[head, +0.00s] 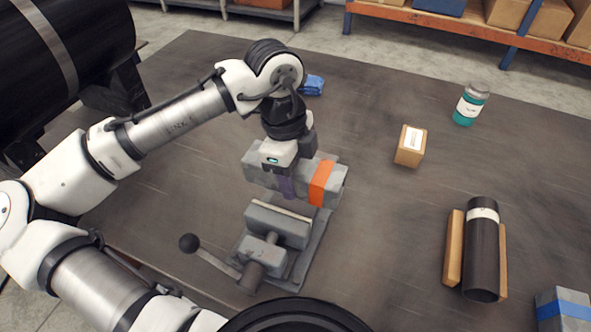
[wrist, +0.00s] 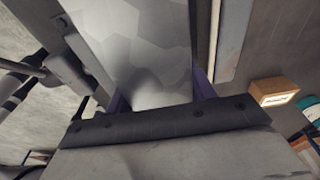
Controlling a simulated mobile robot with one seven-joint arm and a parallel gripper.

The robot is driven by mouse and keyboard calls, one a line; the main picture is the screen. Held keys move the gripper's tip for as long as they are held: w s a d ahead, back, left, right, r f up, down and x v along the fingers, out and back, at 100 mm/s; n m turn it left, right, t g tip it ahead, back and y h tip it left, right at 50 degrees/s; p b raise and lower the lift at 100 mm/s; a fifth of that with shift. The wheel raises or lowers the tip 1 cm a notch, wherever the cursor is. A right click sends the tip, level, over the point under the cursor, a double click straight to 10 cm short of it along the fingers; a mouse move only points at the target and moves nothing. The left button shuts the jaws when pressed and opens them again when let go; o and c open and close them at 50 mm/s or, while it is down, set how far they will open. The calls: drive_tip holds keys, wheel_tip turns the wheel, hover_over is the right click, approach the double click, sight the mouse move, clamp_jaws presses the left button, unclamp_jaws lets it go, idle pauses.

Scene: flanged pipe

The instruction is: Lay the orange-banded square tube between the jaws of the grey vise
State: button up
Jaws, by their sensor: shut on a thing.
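The orange-banded square tube (head: 335,186) is grey with an orange band near its right end. My gripper (head: 287,187) points down and is shut across the tube left of the band. The tube lies roughly level. In the wrist view the tube's grey face (wrist: 140,50) fills the upper middle, between my two purple fingers (wrist: 160,95). The grey vise (head: 277,228) stands on the table, its near jaw just below and in front of the tube in the head view. The tube hides the far jaw region, so I cannot tell whether it is between the jaws or above them.
The vise's ball-ended handle (head: 210,255) sticks out left. To the right are a cardboard box (head: 410,146), a teal jar (head: 470,105), a black pipe (head: 481,250) in a wooden cradle and a blue-banded grey block (head: 563,310). A blue cloth (head: 313,85) lies behind my arm.

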sight(295, 203)
drive_tip(key=shift+f+b, duration=1.65)
drive_tip(key=shift+f, duration=1.25)
drive_tip(key=o, duration=1.4)
drive_tip(key=shift+o, duration=0.2)
drive_tip(key=r, duration=0.4)
drive_tip(key=a+r, duration=0.1)
drive_tip(key=r, duration=0.4)
drive_tip(key=w+a+r, duration=0.1)
drive_tip(key=r, duration=0.3)
drive_tip(key=shift+r, duration=0.35)
